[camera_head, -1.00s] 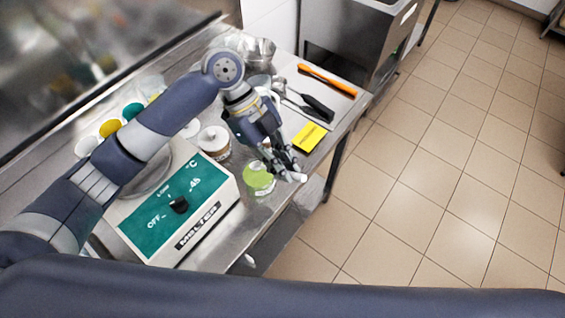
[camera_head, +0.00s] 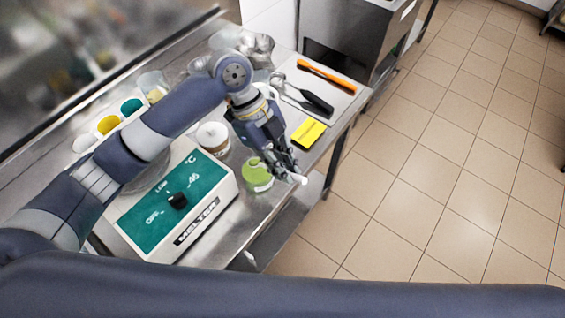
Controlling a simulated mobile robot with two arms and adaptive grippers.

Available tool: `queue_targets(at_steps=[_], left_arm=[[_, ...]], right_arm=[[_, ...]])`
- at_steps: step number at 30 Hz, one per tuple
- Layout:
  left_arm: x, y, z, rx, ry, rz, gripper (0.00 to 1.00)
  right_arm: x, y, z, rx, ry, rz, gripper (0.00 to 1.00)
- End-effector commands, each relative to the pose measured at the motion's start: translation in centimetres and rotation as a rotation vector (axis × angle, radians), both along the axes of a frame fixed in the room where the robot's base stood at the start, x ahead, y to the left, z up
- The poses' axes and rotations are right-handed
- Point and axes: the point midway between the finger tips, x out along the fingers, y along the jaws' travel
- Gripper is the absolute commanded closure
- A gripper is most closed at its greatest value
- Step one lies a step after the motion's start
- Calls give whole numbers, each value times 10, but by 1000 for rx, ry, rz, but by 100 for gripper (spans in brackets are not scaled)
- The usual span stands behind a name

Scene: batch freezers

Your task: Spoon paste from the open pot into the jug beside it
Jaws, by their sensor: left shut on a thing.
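A round container with green content (camera_head: 257,176), seemingly the open pot of paste, stands on the steel counter just right of the melter. My left gripper (camera_head: 291,171) is just right of it, near the counter's front edge, fingers pointing down and right. It is shut on a small white thing (camera_head: 300,180), seemingly part of a spoon, mostly hidden by the fingers. A clear plastic vessel (camera_head: 151,83) stands at the back left. I cannot tell which vessel is the jug; my arm covers part of the counter. My right gripper is not in view.
The melter (camera_head: 205,215) with a green panel stands at the counter's front left. A brown-and-white jar (camera_head: 213,138) stands behind the green container. A yellow pad (camera_head: 308,133), a black-handled tool (camera_head: 317,103) and an orange spatula (camera_head: 325,76) lie at the right.

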Motion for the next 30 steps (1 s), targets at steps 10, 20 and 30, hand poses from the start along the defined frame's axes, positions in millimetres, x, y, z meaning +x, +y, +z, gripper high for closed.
queue_targets(at_steps=[10,20,30], left_arm=[[-3,-4,21,41,-27,-4,100],[-9,-13,23,174,-121,-4,100],[-13,-19,22,274,-190,-1,100]], right_arm=[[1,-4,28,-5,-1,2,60],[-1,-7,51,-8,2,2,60],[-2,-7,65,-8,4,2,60]])
